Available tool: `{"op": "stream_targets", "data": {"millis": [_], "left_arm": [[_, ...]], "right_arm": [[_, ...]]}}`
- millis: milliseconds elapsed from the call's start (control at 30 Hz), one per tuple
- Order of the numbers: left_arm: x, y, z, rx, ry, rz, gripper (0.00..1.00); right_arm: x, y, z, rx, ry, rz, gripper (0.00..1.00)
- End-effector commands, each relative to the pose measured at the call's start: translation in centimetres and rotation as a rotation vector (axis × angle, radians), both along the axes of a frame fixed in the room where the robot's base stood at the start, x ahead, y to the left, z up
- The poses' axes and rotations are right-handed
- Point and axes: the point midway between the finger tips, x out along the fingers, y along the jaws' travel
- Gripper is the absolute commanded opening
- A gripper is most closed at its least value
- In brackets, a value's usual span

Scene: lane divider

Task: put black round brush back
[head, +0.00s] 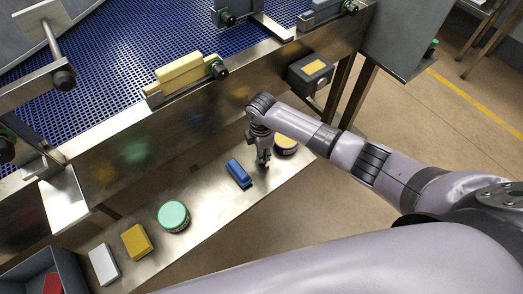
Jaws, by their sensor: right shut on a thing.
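The black round brush (287,145) shows as a dark round piece with a tan top face, near the right end of the steel shelf. My right gripper (263,163) points down just left of it, shut, its fingers at the brush's left side. The wrist and fingers hide part of that side, so the grip itself is hard to see. I cannot tell whether the brush touches the shelf. My left gripper is not in view.
On the steel shelf (205,222) stand a blue brush (239,173), a green round brush (174,216), a yellow block (136,241) and a white block (104,264). A grey crate (25,272) is at lower left. The blue-belted conveyor (130,50) rises behind the shelf.

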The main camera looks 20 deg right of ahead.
Motion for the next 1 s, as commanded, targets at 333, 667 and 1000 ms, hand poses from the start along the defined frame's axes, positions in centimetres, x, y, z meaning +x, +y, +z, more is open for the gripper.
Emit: {"op": "stream_targets", "data": {"millis": [333,667,1000], "left_arm": [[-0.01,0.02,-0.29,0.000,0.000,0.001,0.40],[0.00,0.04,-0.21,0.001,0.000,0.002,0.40],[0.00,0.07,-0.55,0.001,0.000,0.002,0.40]], "right_arm": [[-0.02,0.01,-0.49,0.000,0.000,0.000,0.00],[-0.02,0.01,-0.42,0.000,0.000,0.000,0.42],[0.00,0.01,-0.54,0.000,0.000,0.001,0.42]]}}
